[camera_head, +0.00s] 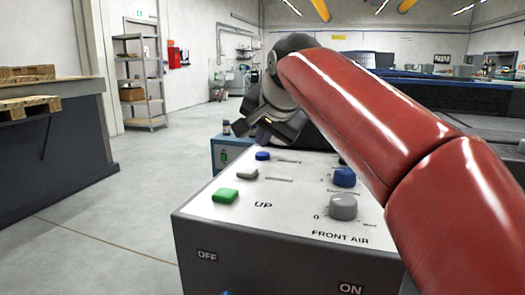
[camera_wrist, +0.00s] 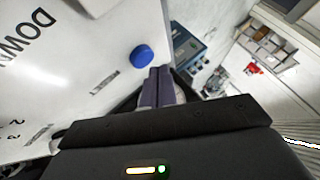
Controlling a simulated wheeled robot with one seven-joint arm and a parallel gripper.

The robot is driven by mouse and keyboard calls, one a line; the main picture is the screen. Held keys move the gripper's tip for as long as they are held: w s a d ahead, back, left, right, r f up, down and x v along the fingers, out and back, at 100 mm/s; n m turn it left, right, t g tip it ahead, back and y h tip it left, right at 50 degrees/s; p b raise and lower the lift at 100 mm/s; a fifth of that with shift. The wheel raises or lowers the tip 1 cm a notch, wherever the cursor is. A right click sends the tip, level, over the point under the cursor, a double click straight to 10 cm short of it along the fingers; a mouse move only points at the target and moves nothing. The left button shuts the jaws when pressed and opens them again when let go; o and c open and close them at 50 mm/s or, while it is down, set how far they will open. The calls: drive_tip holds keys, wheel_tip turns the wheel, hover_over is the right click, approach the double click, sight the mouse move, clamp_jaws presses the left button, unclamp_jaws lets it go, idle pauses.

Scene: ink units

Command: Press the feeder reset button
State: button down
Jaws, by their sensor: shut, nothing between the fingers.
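A grey control box with a white top panel (camera_head: 290,222) stands in front of me; no label reading feeder reset is legible. A round blue button (camera_head: 262,156) sits at the panel's far left corner and also shows in the wrist view (camera_wrist: 142,56). A green button (camera_head: 225,196) sits near the word UP, with a grey button (camera_head: 247,173) behind it. My gripper (camera_head: 262,136) is over the far end of the panel, just beyond the blue button. In the wrist view its fingers (camera_wrist: 158,72) are shut and empty, beside the blue button with a small gap in the picture.
A blue knob (camera_head: 344,177) and a grey knob (camera_head: 343,207) stand up on the panel's right side. A blue box (camera_head: 226,152) is beyond the panel. A dark bench with pallets (camera_head: 50,140) is at the left, with clear floor (camera_head: 120,225) between.

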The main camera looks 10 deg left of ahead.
sight(263, 156)
wheel_tip(263, 156, up, 5)
drive_tip(key=p, duration=0.5)
drive_tip(key=shift+r, duration=0.1)
idle(0.6)
